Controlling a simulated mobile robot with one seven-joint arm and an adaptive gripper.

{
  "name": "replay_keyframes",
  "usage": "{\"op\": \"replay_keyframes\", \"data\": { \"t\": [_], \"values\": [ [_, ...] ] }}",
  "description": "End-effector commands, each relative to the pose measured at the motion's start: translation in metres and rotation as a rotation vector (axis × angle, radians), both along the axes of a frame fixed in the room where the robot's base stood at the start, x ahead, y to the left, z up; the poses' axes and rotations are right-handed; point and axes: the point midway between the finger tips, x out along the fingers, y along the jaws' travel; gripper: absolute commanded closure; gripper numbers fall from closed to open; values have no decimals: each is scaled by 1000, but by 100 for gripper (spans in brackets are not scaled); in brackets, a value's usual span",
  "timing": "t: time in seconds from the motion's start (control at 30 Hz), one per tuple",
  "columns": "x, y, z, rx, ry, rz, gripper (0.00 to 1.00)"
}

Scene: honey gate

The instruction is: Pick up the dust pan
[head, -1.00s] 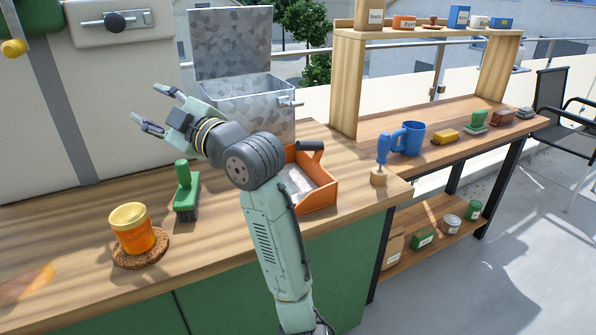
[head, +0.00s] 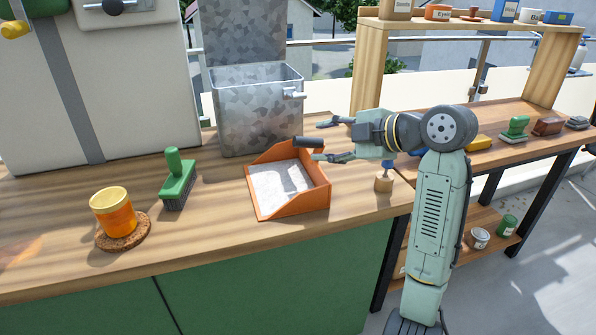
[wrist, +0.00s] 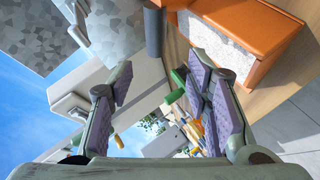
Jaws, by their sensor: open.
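The orange dust pan (head: 322,190) sits on the wooden counter, its pale grey speckled inside facing up. In the wrist view the handle (wrist: 153,33) is beyond the open fingers (wrist: 160,80), and the pan (wrist: 232,30) is at upper right.
An open galvanized bin (head: 255,115) stands close behind the pan. A green brush (head: 177,180) and an orange jar (head: 113,212) on a cork mat are to the left. A blue-handled tool in a wooden base (head: 383,184) stands close below my gripper.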

Motion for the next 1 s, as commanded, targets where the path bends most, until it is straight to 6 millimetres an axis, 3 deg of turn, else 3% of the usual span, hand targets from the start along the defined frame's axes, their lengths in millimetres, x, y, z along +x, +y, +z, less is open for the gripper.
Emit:
{"op": "replay_keyframes", "data": {
  "t": [0.6,0.93,1.0],
  "values": [
    [52,61,-28,2,3,0,55],
    [57,66,-33,2,-1,-1,55],
    [57,66,-33,2,-1,-1,60]
  ]
}}
